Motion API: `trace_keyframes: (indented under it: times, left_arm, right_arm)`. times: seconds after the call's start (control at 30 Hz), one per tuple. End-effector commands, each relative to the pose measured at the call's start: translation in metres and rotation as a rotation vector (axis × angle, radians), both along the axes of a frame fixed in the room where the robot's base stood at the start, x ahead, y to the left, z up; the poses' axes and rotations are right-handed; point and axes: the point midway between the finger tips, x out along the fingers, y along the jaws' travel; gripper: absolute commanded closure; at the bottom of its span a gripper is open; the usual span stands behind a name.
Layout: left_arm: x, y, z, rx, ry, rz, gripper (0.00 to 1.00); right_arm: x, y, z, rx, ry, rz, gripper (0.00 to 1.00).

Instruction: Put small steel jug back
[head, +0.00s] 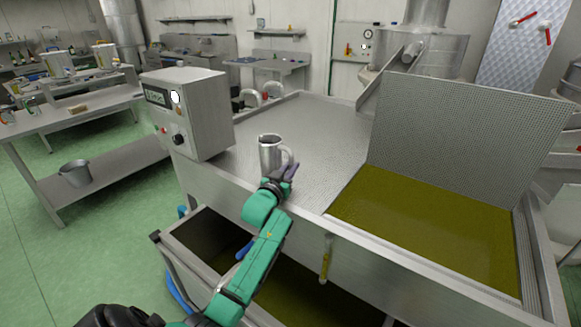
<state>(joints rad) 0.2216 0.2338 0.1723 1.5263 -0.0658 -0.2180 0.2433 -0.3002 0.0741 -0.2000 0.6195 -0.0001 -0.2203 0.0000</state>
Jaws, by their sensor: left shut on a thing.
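The small steel jug (270,152) is upright over the perforated metal top of the machine, near its front edge. Its handle is on the right side, facing my left gripper. My left gripper (283,172) is shut on the jug at its handle side. The fingertips partly cover the lower handle. I cannot tell whether the jug's base touches the metal surface. My right gripper is not in view.
A control box (186,112) stands left of the jug. An open tank of green-yellow oil (430,225) with a raised perforated lid (470,135) is to the right. The perforated top (320,130) behind the jug is clear. A steel table (75,120) stands at left.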

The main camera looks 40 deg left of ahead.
Motion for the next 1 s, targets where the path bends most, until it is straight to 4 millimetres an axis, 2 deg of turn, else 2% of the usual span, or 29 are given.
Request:
trace_keyframes:
  times: [0.17, 0.2, 0.27, 0.3, 0.67, 0.87, 1.0]
  left_arm:
    - [0.0, 0.0, -0.002, 0.0, -0.002, 0.0, 1.0]
    - [0.0, 0.0, -0.003, -0.001, 0.0, 0.0, 0.77]
    - [0.0, 0.0, -0.002, -0.001, 0.0, 0.0, 0.54]
    - [0.0, 0.0, -0.002, -0.001, 0.0, 0.0, 0.51]
    - [-0.001, 0.0, 0.001, 0.0, 0.0, 0.0, 0.51]
    - [-0.032, -0.008, -0.002, 0.0, 0.001, 0.0, 0.51]
    - [-0.069, -0.016, -0.004, 0.0, 0.002, 0.0, 0.51]
  right_arm:
    - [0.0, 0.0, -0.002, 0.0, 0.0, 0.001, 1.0]
    - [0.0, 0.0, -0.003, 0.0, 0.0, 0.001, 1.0]
    - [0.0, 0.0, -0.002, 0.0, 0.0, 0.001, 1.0]
    - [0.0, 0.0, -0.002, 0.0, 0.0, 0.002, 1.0]
    - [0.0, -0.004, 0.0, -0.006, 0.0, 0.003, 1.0]
    - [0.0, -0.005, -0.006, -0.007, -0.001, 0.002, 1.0]
    - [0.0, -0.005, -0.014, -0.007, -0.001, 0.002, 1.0]
